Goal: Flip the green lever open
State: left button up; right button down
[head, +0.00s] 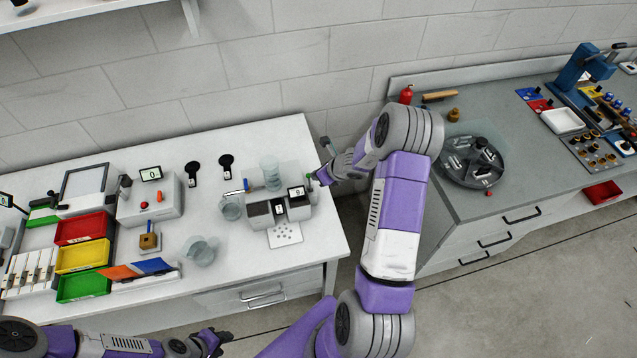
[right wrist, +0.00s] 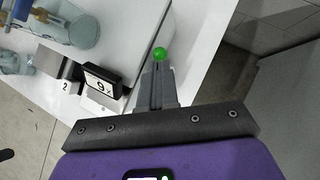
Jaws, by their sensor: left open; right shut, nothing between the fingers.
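The green lever (head: 309,184) is on the right side of a small grey-and-white machine (head: 265,213) with a digit display, near the table's right end. In the right wrist view its round green knob (right wrist: 160,53) shows just beyond my fingertips; its stem is hidden, and I cannot tell whether the fingers touch it. My right gripper (head: 320,177) is shut and empty, close to the right of the lever; its fingers (right wrist: 157,72) point at the knob. My left gripper (head: 215,341) is open and empty near the bottom edge, in front of the table.
Glass vessels (head: 201,251) and a white dotted card (head: 285,235) lie around the machine. Red, yellow and green bins (head: 83,257) stand at the left. A gap separates this table from the grey bench (head: 525,185) at the right.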

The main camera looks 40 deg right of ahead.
jog(key=shift+r+p, duration=0.3)
jog(key=shift+r, duration=0.3)
jog(key=s+d+r+p, duration=0.2)
jog(key=r, duration=0.3)
jog(key=s+d+r+p, duration=0.2)
jog(key=r+p, duration=0.1)
jog(key=r, duration=0.3)
jog(key=shift+s+d+r, duration=0.15)
jog(key=shift+d+r, duration=0.1)
